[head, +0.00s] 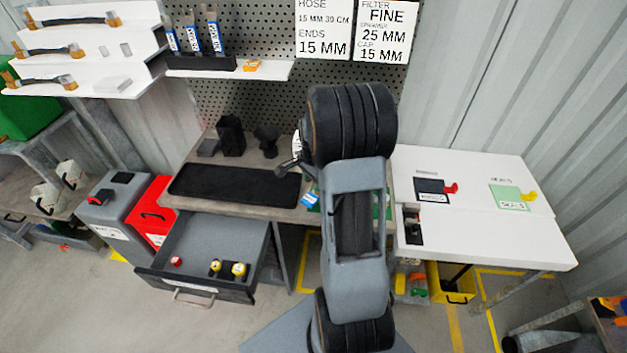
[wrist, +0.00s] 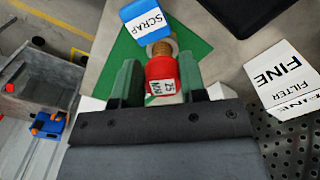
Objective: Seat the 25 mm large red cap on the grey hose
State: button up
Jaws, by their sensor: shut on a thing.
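In the wrist view, the red cap (wrist: 162,76), with a white label reading 25 MM, sits between the green fingers of my gripper (wrist: 159,68). My gripper is shut on it. A brass-coloured end with a pale ring (wrist: 160,47) shows directly beyond the cap, in line with it. I cannot tell whether the cap touches it or is seated. No grey hose length can be made out; the cap and fingers hide what lies behind. In the head view my arm hides the gripper and cap.
A blue SCRAP tag (wrist: 147,18) lies by the brass end, over a green mat (wrist: 113,68). The open drawer (head: 213,243) holds a small red piece and yellow pieces. The white table (head: 485,225) is mostly clear.

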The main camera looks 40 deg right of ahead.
jog(key=shift+f+b, duration=1.2)
jog(key=shift+f, duration=0.35)
jog(key=o, duration=1)
jog(key=shift+c, duration=0.2)
notch_tip(320, 180, up, 14)
dwell(0.3)
